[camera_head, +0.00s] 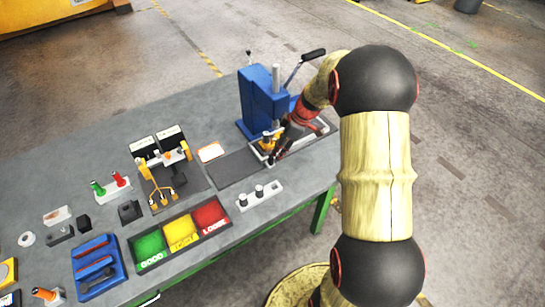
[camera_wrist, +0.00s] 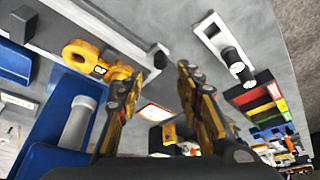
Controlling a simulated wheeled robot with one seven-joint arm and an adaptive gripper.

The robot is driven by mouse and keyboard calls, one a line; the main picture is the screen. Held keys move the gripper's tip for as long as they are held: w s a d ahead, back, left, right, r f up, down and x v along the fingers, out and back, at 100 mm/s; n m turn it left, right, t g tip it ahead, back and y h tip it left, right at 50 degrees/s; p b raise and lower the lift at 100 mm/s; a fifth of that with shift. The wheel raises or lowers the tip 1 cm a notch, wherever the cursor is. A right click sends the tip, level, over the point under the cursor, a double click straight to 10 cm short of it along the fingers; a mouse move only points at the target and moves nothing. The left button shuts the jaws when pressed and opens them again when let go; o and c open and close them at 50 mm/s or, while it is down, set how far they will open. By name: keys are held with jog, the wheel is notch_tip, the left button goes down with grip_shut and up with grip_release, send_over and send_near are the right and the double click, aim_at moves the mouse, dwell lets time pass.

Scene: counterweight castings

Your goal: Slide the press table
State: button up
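The blue press (camera_head: 262,98) stands at the back right of the bench, with a grey column and a black-ended lever (camera_head: 313,55). A pale frame (camera_head: 318,128) lies at its foot; I cannot tell which part of it is the sliding table. My gripper (camera_head: 273,158) is low at the front of this frame and hides part of it. In the wrist view, my gripper (camera_wrist: 160,72) has its fingers apart. A dark knob (camera_wrist: 158,55) at the end of a pale bar shows just beyond the gap; contact is unclear. A yellow ringed part (camera_wrist: 97,62) is beside the left finger.
A white strip with dark-topped pegs (camera_head: 260,195) lies in front of the press. Green, yellow and red trays (camera_head: 182,233) line the front edge. A dark mat (camera_head: 238,168) is left of the press. A yellow-clipped fixture (camera_head: 165,170) and a blue holder (camera_head: 98,267) stand further left.

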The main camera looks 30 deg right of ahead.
aim_at(271, 159)
jog(key=x, duration=0.6)
jog(key=shift+f, duration=0.15)
jog(key=shift+c, duration=1.1)
grip_shut()
